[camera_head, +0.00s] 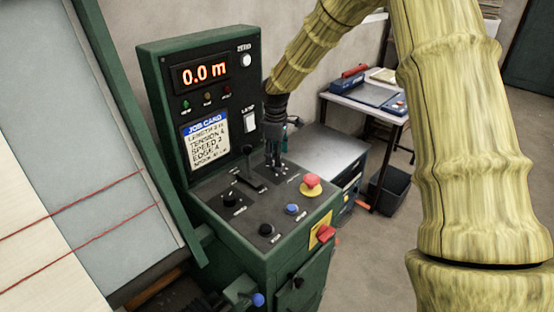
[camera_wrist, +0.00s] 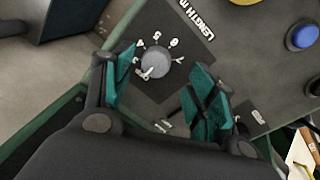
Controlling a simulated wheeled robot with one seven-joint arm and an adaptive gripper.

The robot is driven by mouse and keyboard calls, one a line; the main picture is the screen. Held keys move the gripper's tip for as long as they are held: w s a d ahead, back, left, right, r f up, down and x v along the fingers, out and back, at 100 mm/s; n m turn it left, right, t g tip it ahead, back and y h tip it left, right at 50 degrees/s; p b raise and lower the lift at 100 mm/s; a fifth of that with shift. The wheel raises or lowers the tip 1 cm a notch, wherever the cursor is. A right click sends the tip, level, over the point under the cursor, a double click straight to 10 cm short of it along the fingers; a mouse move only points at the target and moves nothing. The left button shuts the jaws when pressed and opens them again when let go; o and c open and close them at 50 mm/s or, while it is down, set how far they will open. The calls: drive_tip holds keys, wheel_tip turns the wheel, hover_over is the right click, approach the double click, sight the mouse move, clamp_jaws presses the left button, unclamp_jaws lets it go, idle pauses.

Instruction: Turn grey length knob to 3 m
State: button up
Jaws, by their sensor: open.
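The grey length knob (camera_wrist: 157,59) shows in the wrist view on a dark panel plate, with numbers around it and a "LENGTH m" label beside it. A white mark shows on its lower left side; I cannot read which number it points to. My gripper (camera_wrist: 163,76) is open, with one teal-padded finger on each side of the knob and visible gaps. In the head view my gripper (camera_head: 277,157) points down over the back right of the console top (camera_head: 215,188) and largely hides the knob. The display (camera_head: 204,73) reads 0.0 m.
A red mushroom button (camera_head: 312,181), a blue button (camera_head: 292,209), black knobs (camera_head: 231,200) and a black lever (camera_head: 249,176) stand nearby on the console. The green upright panel (camera_head: 155,80) carries a job card (camera_head: 207,138). A side table (camera_head: 345,97) stands behind.

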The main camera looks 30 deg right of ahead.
drive_tip(key=w+f, duration=0.2)
drive_tip(key=f, duration=0.1)
drive_tip(key=shift+f, duration=0.2)
drive_tip(key=shift+s+d+f+p, duration=0.1)
drive_tip(key=shift+s+f+p, duration=0.05)
drive_tip(key=shift+f+p, duration=0.15)
drive_tip(key=shift+s+d+r, duration=0.1)
drive_tip(key=shift+s+r, duration=0.15)
drive_tip(key=shift+s, duration=0.55)
drive_tip(key=shift+w+f, duration=0.6)
drive_tip(key=shift+w, duration=0.05)
drive_tip(key=shift+c, duration=0.7)
drive_tip(key=shift+s+r, duration=0.3)
drive_tip(key=c, duration=0.9)
drive_tip(key=shift+a+f, duration=0.1)
drive_tip(key=shift+a, duration=0.15)
drive_tip(key=shift+d, duration=0.15)
